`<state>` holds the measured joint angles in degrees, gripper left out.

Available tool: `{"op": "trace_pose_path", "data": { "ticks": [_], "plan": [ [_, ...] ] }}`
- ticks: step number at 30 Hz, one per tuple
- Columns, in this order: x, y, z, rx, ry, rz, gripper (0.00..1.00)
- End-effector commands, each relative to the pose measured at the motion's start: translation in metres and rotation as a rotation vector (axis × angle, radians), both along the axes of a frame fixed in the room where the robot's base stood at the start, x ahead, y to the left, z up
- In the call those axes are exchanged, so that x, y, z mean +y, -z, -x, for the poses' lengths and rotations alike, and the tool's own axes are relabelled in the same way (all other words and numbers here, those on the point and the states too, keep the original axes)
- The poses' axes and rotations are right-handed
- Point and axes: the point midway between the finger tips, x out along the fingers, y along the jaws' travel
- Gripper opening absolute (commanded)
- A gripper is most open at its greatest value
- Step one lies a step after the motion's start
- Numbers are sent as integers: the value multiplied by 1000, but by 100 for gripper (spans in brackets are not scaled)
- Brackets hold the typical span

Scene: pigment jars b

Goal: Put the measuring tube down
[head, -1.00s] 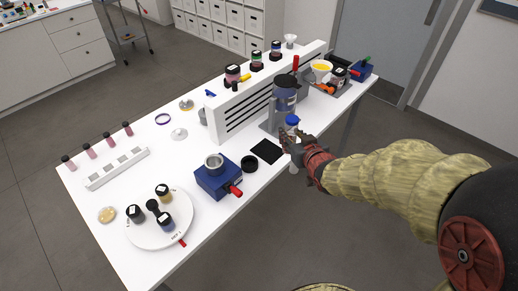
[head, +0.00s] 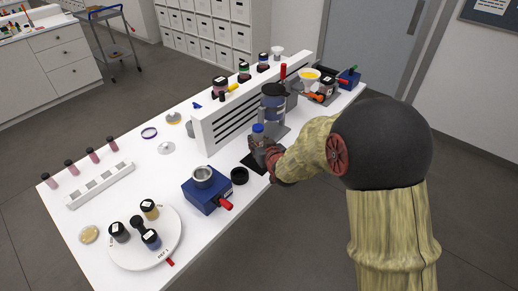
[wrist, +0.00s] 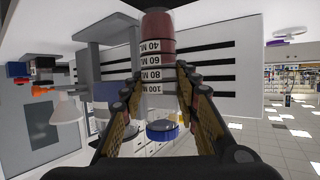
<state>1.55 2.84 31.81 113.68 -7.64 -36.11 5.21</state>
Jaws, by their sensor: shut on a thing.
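A round white plate (head: 126,258) holds several jars at front left.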

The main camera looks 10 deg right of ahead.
Motion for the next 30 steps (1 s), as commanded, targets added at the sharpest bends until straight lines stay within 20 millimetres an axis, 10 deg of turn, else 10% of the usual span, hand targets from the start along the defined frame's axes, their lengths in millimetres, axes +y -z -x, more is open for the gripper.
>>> {"op": "trace_pose_path", "data": {
  "ticks": [17, 18, 30],
  "plan": [
    [-1, 31, 2, 2, 1, 0, 0],
    [-1, 31, 2, 4, 1, 0, 33],
    [-1, 30, 2, 4, 1, 0, 49]
  ]
}}
